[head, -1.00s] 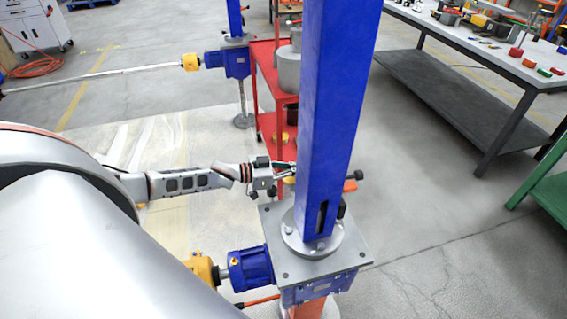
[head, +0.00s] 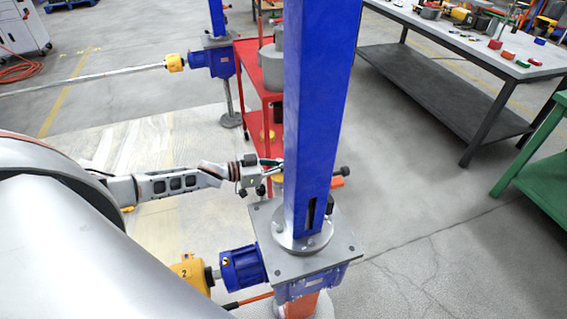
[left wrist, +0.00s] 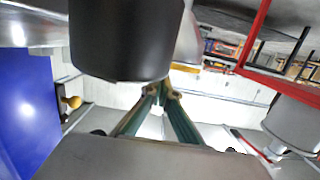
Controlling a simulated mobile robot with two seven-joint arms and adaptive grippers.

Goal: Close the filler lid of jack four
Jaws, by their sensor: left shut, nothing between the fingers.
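The near screw jack has a blue column (head: 318,110) on a grey top plate (head: 345,246), with a blue motor-like housing (head: 243,267) at its left. A yellow coupling (head: 190,274) beside it seems to bear a 2. My left gripper (head: 279,163) is at the column's left side above the plate; its tips are partly hidden. In the left wrist view its fingers (left wrist: 161,92) meet, with nothing between them. A dark cylinder (left wrist: 125,40) hangs close there; I cannot tell what it is. An orange part (head: 337,182) shows right of the column. I cannot make out the filler lid. My right gripper is out of view.
A red cart (head: 246,62) stands behind the column, and another blue jack (head: 212,62) stands beyond it. A workbench (head: 455,48) with small parts is at the upper right, and a green bench (head: 545,165) at the right edge. The floor between is clear.

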